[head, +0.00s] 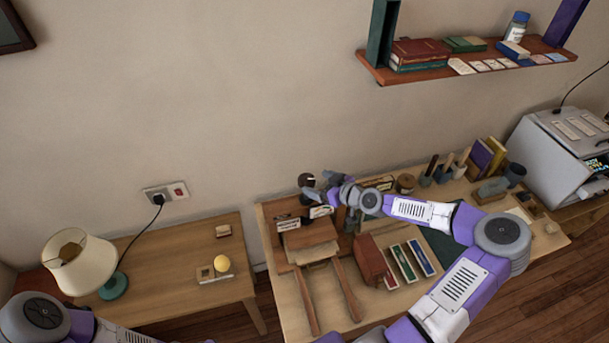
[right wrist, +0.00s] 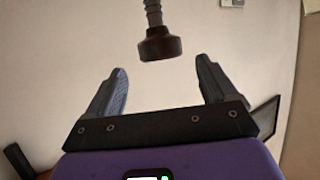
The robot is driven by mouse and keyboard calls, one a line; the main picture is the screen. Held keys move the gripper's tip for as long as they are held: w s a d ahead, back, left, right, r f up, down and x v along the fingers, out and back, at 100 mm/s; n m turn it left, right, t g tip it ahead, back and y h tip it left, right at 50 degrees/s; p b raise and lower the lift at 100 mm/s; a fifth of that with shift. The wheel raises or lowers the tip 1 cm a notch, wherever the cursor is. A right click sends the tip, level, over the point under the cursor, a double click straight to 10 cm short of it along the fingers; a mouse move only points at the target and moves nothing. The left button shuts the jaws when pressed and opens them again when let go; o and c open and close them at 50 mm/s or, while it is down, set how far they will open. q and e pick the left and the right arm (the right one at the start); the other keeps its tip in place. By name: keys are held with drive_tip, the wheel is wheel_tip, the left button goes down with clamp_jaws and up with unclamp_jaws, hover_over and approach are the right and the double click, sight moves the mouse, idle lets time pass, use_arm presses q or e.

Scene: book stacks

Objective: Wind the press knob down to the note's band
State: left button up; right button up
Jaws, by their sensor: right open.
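The wooden book press (head: 308,240) stands at the left end of the workbench. Its dark round knob (head: 306,180) is at the top; in the right wrist view the brown knob (right wrist: 160,45) hangs on a threaded screw. My right gripper (head: 318,193) is beside the knob. In the right wrist view my right gripper (right wrist: 158,82) is open and empty, with the knob beyond its fingertips, between their lines and apart from both. Two small pale labels, left (head: 288,224) and right (head: 321,211), are on the press, too small to read. My left gripper is out of view.
A brown block (head: 369,259) and several coloured boxes (head: 404,262) lie right of the press. Tools and pots stand at the bench's back. A lamp (head: 83,258) and a yellow ball (head: 221,263) are on the left table. A shelf (head: 440,72) hangs above.

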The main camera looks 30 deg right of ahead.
sight(308, 180)
drive_tip(key=x, duration=0.6)
drive_tip(key=shift+a+p, duration=0.1)
drive_tip(key=shift+p, duration=0.3)
drive_tip(key=shift+c, duration=0.3)
drive_tip(key=c, duration=0.9)
drive_tip(key=shift+m+h, duration=0.3)
drive_tip(key=shift+h, duration=0.1)
